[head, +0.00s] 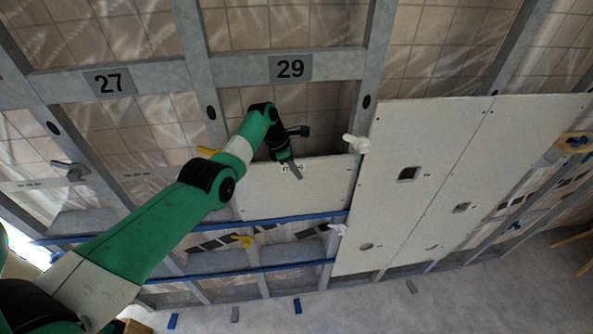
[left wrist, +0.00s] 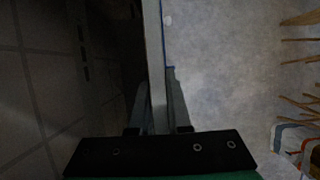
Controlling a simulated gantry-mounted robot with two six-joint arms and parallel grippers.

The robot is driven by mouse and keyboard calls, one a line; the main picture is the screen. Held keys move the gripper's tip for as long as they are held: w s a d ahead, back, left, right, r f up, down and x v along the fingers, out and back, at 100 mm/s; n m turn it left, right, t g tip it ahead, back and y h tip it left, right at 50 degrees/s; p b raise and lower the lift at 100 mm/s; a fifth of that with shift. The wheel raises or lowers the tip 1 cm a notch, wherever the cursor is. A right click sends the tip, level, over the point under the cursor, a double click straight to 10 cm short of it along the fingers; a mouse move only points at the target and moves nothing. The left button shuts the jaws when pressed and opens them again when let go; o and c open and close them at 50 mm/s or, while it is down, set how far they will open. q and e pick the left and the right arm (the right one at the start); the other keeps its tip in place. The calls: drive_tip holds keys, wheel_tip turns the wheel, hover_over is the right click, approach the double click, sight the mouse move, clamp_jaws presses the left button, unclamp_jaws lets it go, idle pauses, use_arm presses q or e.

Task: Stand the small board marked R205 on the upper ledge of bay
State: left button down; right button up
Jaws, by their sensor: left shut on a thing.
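The small white board (head: 300,193) is in the bay under the sign 29 (head: 290,68). Its label is partly hidden by my gripper and cannot be fully read. My left gripper (head: 295,172) is shut on the board's top edge. In the left wrist view the board (left wrist: 154,50) runs edge-on between the fingers (left wrist: 158,105). The upper blue ledge (head: 300,218) runs along the board's lower edge. I cannot tell whether the board rests on it or hangs just above. My right gripper is not in view.
Large white panels (head: 430,170) cover the frame to the right, with a white clip (head: 356,143) at their left edge. A lower blue rail (head: 250,270) runs below. A yellow clip (head: 242,240) sits between the rails. Sign 27 (head: 109,81) marks the bay to the left.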

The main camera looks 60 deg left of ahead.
sight(297, 162)
use_arm(q)
drive_tip(key=shift+w+a+r+b, duration=0.1)
drive_tip(key=shift+a+b, duration=0.15)
drive_tip(key=shift+b, duration=1)
idle(1.5)
idle(0.5)
drive_tip(key=c, duration=1)
unclamp_jaws()
drive_tip(key=shift+o, duration=1.1)
drive_tip(key=shift+r+p, duration=1.45)
drive_tip(key=shift+p, duration=0.15)
